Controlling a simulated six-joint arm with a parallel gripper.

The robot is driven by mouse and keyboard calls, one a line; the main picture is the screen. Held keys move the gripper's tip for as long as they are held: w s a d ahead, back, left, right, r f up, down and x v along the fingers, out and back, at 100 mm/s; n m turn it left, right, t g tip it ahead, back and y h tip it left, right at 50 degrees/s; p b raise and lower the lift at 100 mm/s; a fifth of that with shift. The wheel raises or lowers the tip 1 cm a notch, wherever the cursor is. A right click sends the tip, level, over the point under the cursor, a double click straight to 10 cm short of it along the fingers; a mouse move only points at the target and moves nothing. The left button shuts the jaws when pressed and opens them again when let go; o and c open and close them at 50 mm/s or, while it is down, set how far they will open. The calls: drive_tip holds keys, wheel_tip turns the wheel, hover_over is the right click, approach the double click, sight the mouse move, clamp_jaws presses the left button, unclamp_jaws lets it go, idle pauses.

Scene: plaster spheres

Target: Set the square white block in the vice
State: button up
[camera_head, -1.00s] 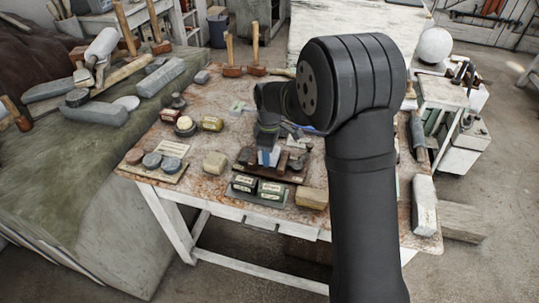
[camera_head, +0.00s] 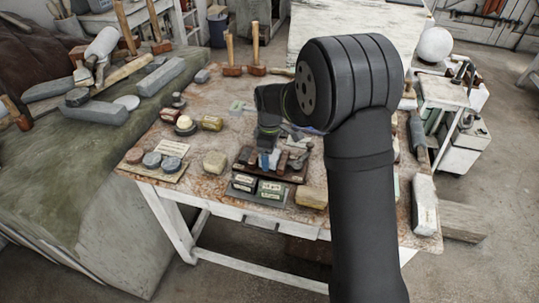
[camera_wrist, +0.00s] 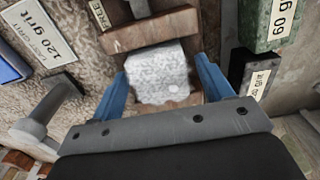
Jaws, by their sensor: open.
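The square white block (camera_wrist: 160,72) shows in the wrist view between the brown jaws of the vice (camera_wrist: 150,31). A strip of brown wood shows below the block, at its near side. My gripper (camera_wrist: 162,70) is open, with one blue finger on each side of the block and narrow gaps beside it. In the head view my gripper (camera_head: 269,160) is low over the dark vice base (camera_head: 291,177) on the table. The block is too small and covered there to make out clearly.
Labelled grit blocks (camera_head: 270,191) stand in front of the vice, with a tan block (camera_head: 311,197) to their right. A beige block (camera_head: 214,162) and round pieces on a card (camera_head: 152,160) lie left. Mallets (camera_head: 232,70) stand behind. In the wrist view, a 60 grit block (camera_wrist: 275,28) is close right.

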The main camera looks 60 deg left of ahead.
wheel_tip(320, 180, up, 12)
drive_tip(key=shift+f, duration=0.2)
drive_tip(key=shift+f, duration=0.15)
wheel_tip(320, 180, down, 12)
drive_tip(key=shift+r, duration=2)
